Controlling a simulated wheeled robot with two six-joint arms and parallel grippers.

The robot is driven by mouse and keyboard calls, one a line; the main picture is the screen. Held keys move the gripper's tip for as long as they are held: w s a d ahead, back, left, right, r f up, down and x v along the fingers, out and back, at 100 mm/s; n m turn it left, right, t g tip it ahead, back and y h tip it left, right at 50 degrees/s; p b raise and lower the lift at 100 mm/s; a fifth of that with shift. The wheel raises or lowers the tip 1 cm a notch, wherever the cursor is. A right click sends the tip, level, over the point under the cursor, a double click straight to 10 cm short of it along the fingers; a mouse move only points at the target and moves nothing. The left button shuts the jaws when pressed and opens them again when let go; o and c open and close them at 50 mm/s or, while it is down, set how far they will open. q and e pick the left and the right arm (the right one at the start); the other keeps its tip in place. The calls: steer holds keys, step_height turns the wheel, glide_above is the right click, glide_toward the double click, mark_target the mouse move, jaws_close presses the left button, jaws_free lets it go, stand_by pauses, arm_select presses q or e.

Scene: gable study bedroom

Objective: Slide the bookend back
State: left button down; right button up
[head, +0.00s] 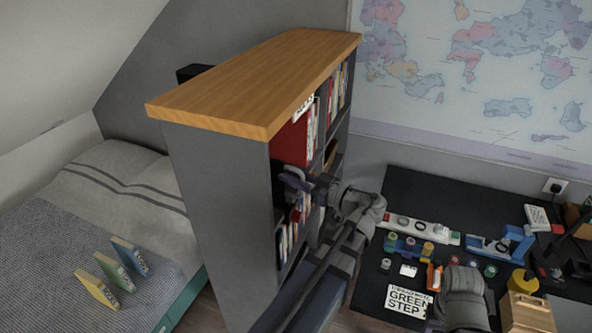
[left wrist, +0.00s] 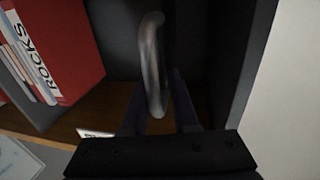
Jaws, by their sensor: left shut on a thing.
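The bookend shows in the left wrist view as a grey metal loop-shaped handle (left wrist: 152,65), standing in a shelf bay near the dark side panel. My left gripper (head: 293,182) reaches into the front of the bookcase (head: 205,200). Its fingers (left wrist: 160,112) are shut on the bookend's handle. The bookend's lower part is hidden behind my gripper. A thick red book (left wrist: 65,45) with "ROCKS" on a white spine stands to the left of the handle, with a gap between them. My right arm shows at the lower right of the head view, but its fingertips do not.
More books (head: 338,92) fill neighbouring bays. A dark desk (head: 372,290) at right holds jars, a "GREEN STEP" sign (head: 408,301) and a wooden box (head: 528,315). Three thin books (head: 130,256) stand on the bed (head: 40,240) at left. The wooden bookcase top (head: 260,80) is clear.

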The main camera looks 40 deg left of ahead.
arm_select(q)
steer(key=shift+s+d, duration=0.3)
steer(key=shift+s, duration=0.55)
steer(key=c, duration=0.9)
jaws_free()
steer(key=shift+o, duration=0.2)
steer(key=d, duration=0.7)
steer(key=shift+w+d, duration=0.15)
steer(key=shift+d, duration=0.25)
